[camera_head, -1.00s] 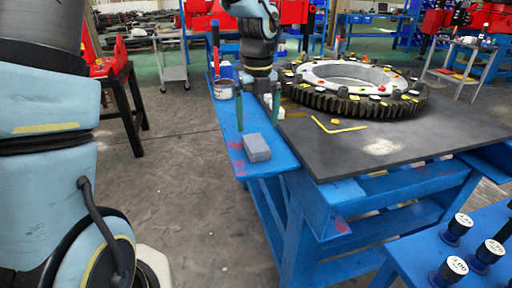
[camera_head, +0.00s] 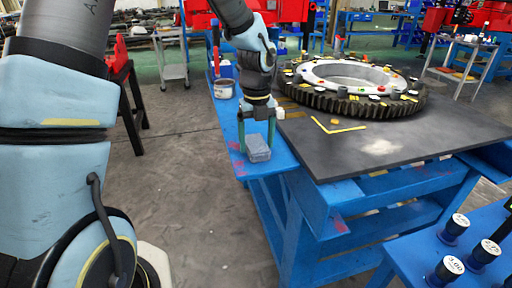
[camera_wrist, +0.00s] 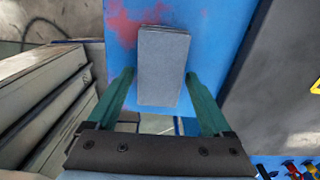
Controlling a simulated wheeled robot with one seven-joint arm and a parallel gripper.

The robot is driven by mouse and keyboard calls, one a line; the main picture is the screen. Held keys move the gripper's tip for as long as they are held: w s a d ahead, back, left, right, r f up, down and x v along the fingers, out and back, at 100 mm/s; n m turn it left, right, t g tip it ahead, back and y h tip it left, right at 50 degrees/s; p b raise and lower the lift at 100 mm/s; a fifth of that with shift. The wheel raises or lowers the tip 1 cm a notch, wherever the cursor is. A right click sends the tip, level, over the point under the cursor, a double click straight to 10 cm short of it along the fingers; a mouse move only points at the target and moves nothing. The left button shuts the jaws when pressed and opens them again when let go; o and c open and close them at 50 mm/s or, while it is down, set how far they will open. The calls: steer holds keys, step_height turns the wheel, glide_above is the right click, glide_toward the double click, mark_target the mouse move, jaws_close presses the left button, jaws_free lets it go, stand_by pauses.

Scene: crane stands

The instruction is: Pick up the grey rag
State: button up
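The grey rag (camera_head: 258,148) is a small grey block-like pad lying on the blue side shelf of the workbench, near the shelf's front end. In the wrist view the grey rag (camera_wrist: 162,66) lies lengthwise ahead, between the lines of the two green fingers. My gripper (camera_head: 256,150) is open above the rag, with one finger to each side of it. In the wrist view my gripper (camera_wrist: 160,75) shows its fingers spread wider than the rag, with a gap on both sides. Whether the fingertips reach down to the rag's height is hard to tell.
The blue shelf (camera_head: 228,116) runs along the dark bench top (camera_head: 420,140), which carries a large gear ring (camera_head: 350,88). A tin can (camera_head: 223,88) stands farther back on the shelf. Labelled blue spools (camera_head: 484,252) stand on a blue table at lower right.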

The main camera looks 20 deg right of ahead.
mark_target(257, 144)
steer(key=c, duration=1.1)
step_height(257, 144, up, 10)
steer(key=shift+b, duration=0.45)
